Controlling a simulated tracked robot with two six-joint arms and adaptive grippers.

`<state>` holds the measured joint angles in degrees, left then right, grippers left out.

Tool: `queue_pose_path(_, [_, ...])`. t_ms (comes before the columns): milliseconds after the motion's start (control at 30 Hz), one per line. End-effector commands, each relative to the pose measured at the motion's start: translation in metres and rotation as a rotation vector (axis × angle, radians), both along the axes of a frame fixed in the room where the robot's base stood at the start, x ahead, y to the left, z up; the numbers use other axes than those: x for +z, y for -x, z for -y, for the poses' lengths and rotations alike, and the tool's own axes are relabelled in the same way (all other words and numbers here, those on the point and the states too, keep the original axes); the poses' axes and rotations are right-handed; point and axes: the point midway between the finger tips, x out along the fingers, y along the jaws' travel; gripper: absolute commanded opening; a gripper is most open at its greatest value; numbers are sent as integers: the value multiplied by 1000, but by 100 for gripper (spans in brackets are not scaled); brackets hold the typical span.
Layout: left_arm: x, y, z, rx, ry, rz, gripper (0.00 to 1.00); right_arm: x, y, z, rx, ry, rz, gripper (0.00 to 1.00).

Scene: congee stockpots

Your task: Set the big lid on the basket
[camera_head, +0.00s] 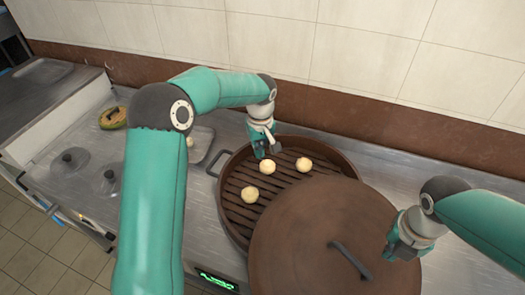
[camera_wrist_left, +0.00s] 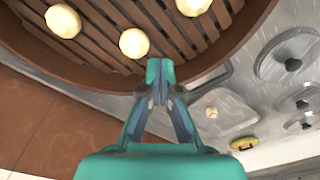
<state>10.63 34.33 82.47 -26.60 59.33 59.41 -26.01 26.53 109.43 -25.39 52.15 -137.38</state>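The basket (camera_head: 229,215) is a round brown steamer with a slatted floor, and three pale buns (camera_head: 251,194) show in it. The big lid (camera_head: 310,225) is a wide brown disc with a dark bar handle (camera_head: 350,260). It overlaps the basket's front right in the head view; I cannot tell whether it rests on the rim. My left gripper (camera_head: 265,149) is over the basket's back left; in the left wrist view its fingertips (camera_wrist_left: 160,72) are together and empty, by the basket rim (camera_wrist_left: 225,50). My right gripper (camera_head: 400,247) is at the lid's right edge, its fingertips unclear.
A small tray (camera_head: 203,145) with a pale bun (camera_head: 190,142) lies left of the basket. Further left are metal pot lids (camera_head: 70,161) and a green-brown round item (camera_head: 113,117). A lit display (camera_head: 216,281) is at the front. The tiled wall (camera_head: 330,45) closes the back.

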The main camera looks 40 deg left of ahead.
Motion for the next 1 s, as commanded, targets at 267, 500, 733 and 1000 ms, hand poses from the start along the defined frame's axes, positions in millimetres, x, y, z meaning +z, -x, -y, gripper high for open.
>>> queue_pose_path(267, [1, -2, -8, 3, 0, 0, 0, 3, 0, 0, 0, 0, 0, 0])
queue_pose_path(500, [1, -3, -14, 4, 0, 0, 0, 5, 0, 0, 0, 0, 0, 0])
queue_pose_path(733, [0, -5, -20, 6, 0, 0, 0, 7, 0, 0, 0, 0, 0, 0])
queue_pose_path(1000, [0, -6, -27, 7, 1, -1, 0, 10, 0, 0, 0, 0, 0, 0])
